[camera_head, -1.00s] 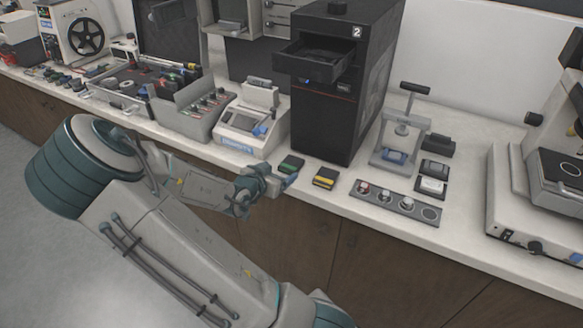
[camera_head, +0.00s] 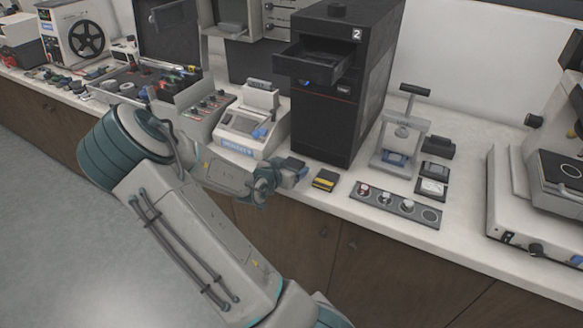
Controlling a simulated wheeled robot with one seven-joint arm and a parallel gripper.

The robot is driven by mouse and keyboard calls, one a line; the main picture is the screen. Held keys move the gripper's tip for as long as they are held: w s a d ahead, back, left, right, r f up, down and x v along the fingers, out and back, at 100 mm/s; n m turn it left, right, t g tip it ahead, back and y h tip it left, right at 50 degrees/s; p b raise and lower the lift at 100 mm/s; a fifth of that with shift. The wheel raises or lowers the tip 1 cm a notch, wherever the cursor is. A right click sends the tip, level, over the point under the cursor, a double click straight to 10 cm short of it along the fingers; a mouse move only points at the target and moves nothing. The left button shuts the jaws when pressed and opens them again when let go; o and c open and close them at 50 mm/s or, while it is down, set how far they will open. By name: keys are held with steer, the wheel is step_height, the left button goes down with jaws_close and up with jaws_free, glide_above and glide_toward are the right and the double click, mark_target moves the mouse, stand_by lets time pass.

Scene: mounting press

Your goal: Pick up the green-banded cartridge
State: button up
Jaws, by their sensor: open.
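The green-banded cartridge (camera_head: 296,161) is on the counter's front part, below the tall black machine. Only a dark part of its top shows; my gripper hides the rest, including the green band. My gripper (camera_head: 295,174) is open, right at the cartridge's near side, with its fingers overlapping it in the picture. I cannot tell whether the fingers touch it or stand around it. A similar yellow-banded cartridge (camera_head: 325,180) lies just to the right.
The tall black machine (camera_head: 326,122) with an open drawer (camera_head: 313,62) stands behind. A white instrument with a screen (camera_head: 242,125) is at left. Some counter is bare around the yellow-banded cartridge.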

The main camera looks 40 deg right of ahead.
steer(key=c, duration=1.1)
steer(key=shift+r, duration=0.1)
